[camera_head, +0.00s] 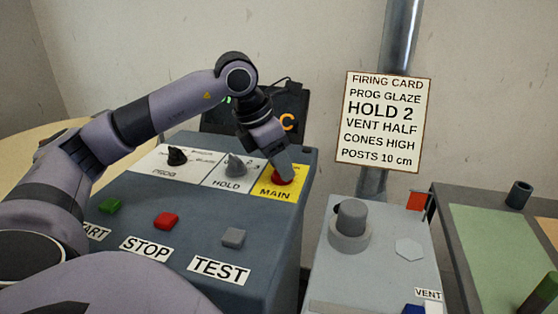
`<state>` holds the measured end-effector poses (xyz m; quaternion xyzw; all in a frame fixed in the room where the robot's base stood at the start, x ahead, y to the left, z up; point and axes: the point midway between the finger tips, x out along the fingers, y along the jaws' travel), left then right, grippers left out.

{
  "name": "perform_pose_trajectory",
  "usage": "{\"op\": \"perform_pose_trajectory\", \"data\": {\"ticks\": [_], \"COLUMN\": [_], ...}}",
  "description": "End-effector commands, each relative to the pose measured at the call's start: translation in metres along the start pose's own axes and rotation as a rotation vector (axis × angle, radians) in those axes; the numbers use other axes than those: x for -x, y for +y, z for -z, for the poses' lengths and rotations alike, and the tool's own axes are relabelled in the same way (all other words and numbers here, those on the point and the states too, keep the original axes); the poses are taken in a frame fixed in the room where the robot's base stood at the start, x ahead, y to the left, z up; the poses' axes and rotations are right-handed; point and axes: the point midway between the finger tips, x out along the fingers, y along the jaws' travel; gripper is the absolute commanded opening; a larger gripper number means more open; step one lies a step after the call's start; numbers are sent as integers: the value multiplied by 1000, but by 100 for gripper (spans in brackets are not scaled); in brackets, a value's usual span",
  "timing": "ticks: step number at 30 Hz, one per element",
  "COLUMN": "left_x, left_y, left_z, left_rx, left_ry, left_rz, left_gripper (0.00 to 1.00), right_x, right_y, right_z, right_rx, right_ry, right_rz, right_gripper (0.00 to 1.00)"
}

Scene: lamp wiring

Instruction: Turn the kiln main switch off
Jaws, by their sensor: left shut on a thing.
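The kiln main switch (281,180) is a red knob on a yellow plate labelled MAIN, at the right end of the blue-grey control box (200,231). My left gripper (284,173) reaches down onto this red knob from above and is shut on it. The fingers cover part of the knob, so its pointer position cannot be told. My right gripper is not in view.
The box also bears a black PROG knob (177,156), a grey HOLD knob (236,166), and green (110,205), red (166,220) and grey (233,238) buttons. A grey vent box (385,240) stands right. A firing card (384,122) hangs behind.

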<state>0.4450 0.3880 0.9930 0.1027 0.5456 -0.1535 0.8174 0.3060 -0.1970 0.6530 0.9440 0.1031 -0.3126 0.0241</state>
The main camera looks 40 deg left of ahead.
Motion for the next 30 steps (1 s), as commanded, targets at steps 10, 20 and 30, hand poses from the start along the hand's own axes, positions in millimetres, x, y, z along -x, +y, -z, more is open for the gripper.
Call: {"op": "perform_pose_trajectory", "data": {"ticks": [10,20,30], "left_x": [1,1,1], "left_y": [0,0,0], "left_z": [0,0,0], "left_rx": [92,100,99], "left_ry": [-1,-1,0], "left_rz": [-38,-42,-41], "left_gripper": [13,13,69], "right_x": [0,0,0], "right_y": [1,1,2], "right_z": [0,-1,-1], "right_rx": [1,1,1], "right_ry": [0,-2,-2], "right_rz": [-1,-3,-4], "right_gripper": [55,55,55]}}
